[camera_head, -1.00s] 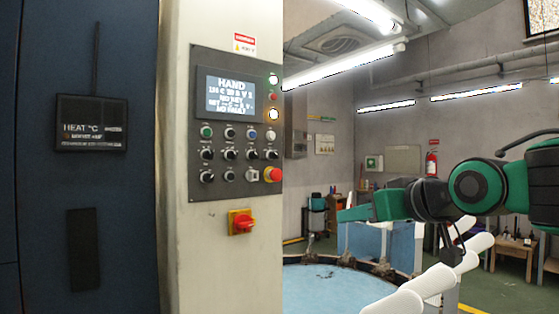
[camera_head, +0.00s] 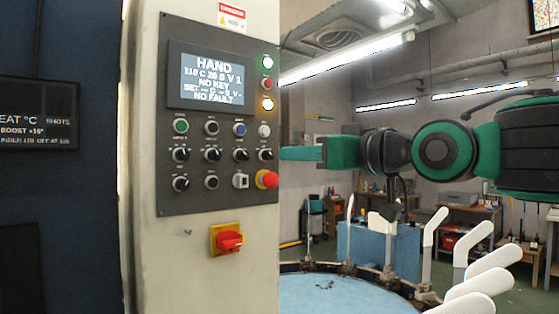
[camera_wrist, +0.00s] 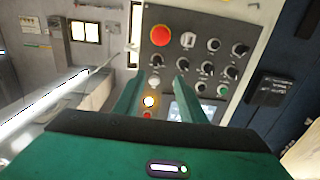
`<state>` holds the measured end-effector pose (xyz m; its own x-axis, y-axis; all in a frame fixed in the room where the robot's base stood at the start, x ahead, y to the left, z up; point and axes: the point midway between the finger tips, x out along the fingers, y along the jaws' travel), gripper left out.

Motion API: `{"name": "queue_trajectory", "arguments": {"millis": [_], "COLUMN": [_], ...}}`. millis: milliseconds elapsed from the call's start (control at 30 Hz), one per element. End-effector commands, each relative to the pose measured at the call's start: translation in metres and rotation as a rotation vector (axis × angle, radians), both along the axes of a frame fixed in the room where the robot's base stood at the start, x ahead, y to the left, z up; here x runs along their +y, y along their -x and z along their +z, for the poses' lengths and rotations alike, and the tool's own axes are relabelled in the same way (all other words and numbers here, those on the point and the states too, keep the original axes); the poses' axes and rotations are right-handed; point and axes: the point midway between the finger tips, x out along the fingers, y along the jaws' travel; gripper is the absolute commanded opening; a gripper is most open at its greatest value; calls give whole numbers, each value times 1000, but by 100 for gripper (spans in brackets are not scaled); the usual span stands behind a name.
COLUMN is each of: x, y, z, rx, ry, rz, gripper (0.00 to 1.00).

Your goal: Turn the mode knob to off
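The grey control panel (camera_head: 222,135) carries several black selector knobs, such as one in the middle row (camera_head: 181,154) and one at the bottom left (camera_head: 180,184). Their labels are too small to read, so I cannot tell which is the mode knob. The screen (camera_head: 210,80) reads HAND, NO KEY and NO FAULT. My gripper (camera_head: 283,153) reaches in from the right, its tips at the panel's right edge in the head view. In the wrist view my gripper (camera_wrist: 158,80) is open and empty, its two green fingers apart before the upside-down panel, touching no knob visibly.
A red emergency-stop button (camera_head: 267,179) sits at the panel's lower right. Below the panel is a red rotary switch (camera_head: 229,241) on a yellow plate. White sock forms (camera_head: 474,281) stand around a blue round table (camera_head: 335,295) under my arm.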

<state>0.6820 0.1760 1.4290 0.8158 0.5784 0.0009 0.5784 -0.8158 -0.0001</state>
Motion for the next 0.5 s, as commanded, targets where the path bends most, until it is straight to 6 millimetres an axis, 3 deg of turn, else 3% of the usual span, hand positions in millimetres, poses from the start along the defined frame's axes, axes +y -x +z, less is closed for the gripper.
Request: {"name": "queue_trajectory", "arguments": {"millis": [233,500], "x": [5,25], "y": [-27,-66], "z": [-1,-1], "rx": [2,2], "ry": [2,2], "rz": [-17,-24], "gripper": [37,37]}}
